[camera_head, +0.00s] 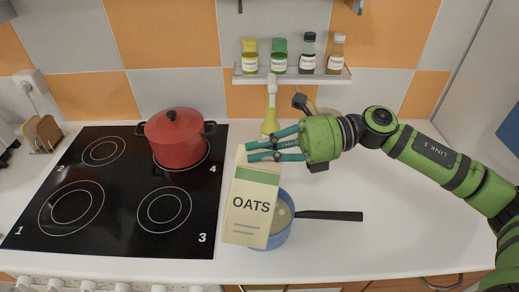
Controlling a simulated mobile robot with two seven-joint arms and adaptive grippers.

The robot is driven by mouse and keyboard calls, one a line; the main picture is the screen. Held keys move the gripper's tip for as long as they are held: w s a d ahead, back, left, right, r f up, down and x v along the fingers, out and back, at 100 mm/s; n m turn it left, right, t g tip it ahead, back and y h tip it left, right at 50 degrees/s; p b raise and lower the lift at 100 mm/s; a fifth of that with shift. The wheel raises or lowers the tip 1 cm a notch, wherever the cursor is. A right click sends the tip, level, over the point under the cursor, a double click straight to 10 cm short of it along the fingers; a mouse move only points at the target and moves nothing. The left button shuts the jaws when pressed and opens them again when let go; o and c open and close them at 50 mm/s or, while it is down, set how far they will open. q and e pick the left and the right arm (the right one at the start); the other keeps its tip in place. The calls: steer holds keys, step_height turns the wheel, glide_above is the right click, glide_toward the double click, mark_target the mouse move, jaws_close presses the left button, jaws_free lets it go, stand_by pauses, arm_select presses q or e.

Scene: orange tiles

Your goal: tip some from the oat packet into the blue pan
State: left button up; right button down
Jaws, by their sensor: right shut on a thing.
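The oat packet (252,204) is a tall cream box with a green band and the word OATS, in the middle of the head view. My right gripper (254,151) is shut on the packet near its top end. The packet leans slightly and covers the left part of the blue pan (284,234). The pan stands on the white counter with its dark handle (335,216) pointing right. Something pale shows inside the pan. I cannot tell whether the packet touches the pan. My left gripper is not in view.
A black hob (120,190) with a lidded red pot (175,137) lies to the left. A shelf (291,76) with several small jars hangs on the tiled wall. A yellow-green bottle (270,119) stands behind my gripper. The counter right of the pan handle is clear.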

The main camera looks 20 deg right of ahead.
arm_select(q)
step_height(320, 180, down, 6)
steer(key=b, duration=0.5)
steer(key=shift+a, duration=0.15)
arm_select(e)
steer(key=shift+w+d+f+m+y, duration=0.15)
steer(key=shift+w+f+m+y, duration=0.15)
steer(key=shift+f+m, duration=0.55)
steer(key=shift+w+d+f+m+y, duration=0.15)
steer(key=shift+f+m+y, duration=0.4)
steer(key=shift+f, duration=0.45)
steer(key=shift+w+d+f+m+y, duration=0.15)
steer(key=shift+w+f+m+y, duration=0.1)
steer(key=shift+f+m, duration=0.65)
